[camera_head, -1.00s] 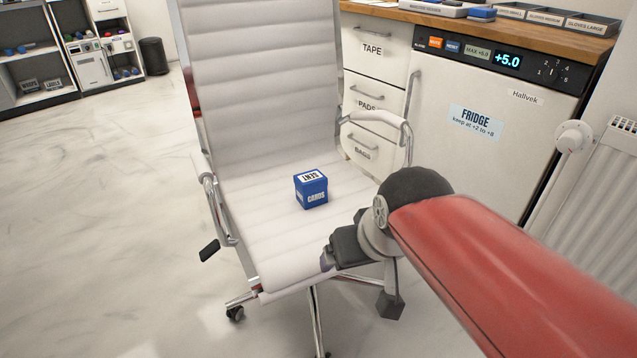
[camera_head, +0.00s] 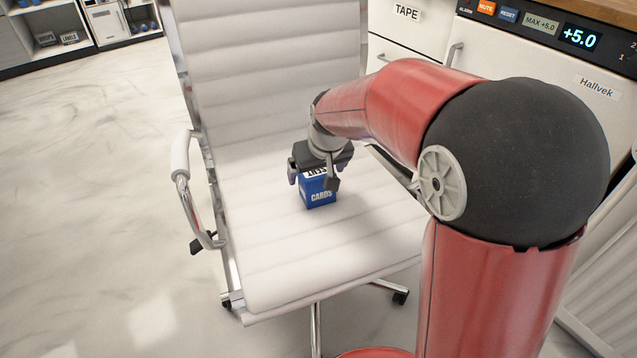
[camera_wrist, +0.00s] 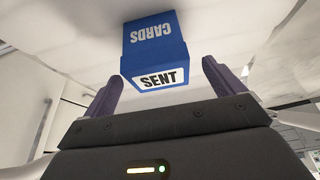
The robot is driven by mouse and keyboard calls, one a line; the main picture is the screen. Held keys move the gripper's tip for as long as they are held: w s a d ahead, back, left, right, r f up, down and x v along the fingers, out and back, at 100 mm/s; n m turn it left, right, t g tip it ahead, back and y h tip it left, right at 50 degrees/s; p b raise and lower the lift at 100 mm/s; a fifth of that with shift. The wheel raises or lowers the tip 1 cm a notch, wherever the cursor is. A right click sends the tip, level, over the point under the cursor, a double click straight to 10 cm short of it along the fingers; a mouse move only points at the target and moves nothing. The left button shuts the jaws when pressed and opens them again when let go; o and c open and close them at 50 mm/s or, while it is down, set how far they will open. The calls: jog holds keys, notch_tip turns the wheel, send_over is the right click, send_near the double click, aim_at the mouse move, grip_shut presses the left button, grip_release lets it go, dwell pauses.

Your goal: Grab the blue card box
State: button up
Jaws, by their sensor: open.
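The blue card box (camera_head: 318,192) stands on the white chair seat (camera_head: 270,235). It has a white "SENT" label on top and "CARDS" on its front. My gripper (camera_head: 312,182) is open and empty, close above the box in the head view and partly covering its top. In the wrist view the blue card box (camera_wrist: 155,52) lies ahead of the fingers, about midway between their lines. The two fingertips of my gripper (camera_wrist: 160,75) stand apart on either side of the "SENT" face. I cannot tell whether a finger touches the box.
The chair has a tall backrest (camera_head: 270,60) behind the box and a metal armrest (camera_head: 185,180) at the left. Drawers (camera_head: 400,45) and a fridge (camera_head: 520,60) stand close behind on the right. The floor (camera_head: 90,170) at the left is clear.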

jog(key=x, duration=0.4)
jog(key=shift+w+f, duration=0.15)
jog(key=shift+w, duration=0.05)
jog(key=shift+c, duration=0.3)
jog(key=c, duration=1.1)
